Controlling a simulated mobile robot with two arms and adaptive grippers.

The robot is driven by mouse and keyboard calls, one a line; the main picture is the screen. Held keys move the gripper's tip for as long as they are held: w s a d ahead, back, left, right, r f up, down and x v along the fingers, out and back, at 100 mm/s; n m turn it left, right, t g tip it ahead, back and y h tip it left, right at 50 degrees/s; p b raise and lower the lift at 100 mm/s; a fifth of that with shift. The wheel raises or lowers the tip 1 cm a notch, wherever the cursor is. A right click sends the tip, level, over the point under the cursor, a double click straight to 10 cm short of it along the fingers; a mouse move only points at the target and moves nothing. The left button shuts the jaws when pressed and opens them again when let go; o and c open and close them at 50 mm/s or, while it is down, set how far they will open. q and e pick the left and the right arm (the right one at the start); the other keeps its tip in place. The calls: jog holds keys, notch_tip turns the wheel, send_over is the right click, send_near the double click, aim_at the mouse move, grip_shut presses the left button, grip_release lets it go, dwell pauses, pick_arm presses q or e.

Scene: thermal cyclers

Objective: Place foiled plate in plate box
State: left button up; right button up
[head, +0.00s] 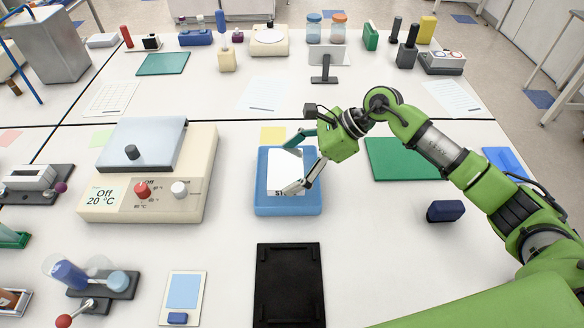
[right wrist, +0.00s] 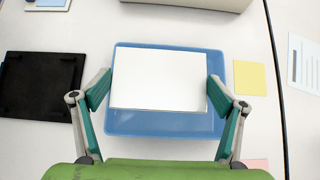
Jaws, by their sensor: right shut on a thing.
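The foiled plate (head: 281,175) shows as a flat pale rectangle, with part of dark lettering near its front edge in the head view. My right gripper (head: 290,168) is shut on it, with one finger at each of two opposite edges. The plate is over the blue plate box (head: 309,203), within its outline. In the right wrist view the plate (right wrist: 158,80) lies between the fingers, with the blue box (right wrist: 160,125) showing around it. I cannot tell whether the plate touches the box. My left gripper is not in view.
A cream thermal device (head: 120,205) with a grey lid stands left of the box. A black tray (head: 289,285) lies in front. A green mat (head: 408,159) and a small dark blue block (head: 446,211) are at the right.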

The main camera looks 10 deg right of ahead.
aim_at(299, 162)
jog(key=shift+w+d+f+p, duration=0.2)
jog(key=shift+w+f, duration=0.25)
jog(key=shift+f, duration=0.15)
jog(key=shift+w+d+f+p, duration=0.1)
jog(key=shift+w+d+f, duration=0.1)
jog(key=shift+w+f, duration=0.35)
notch_tip(299, 162, down, 2)
jog(key=shift+s+f+p, duration=0.15)
jog(key=shift+p, duration=0.75)
jog(key=shift+f, duration=0.3)
jog(key=shift+f, duration=0.1)
jog(key=shift+f, duration=0.15)
jog(key=o, duration=1)
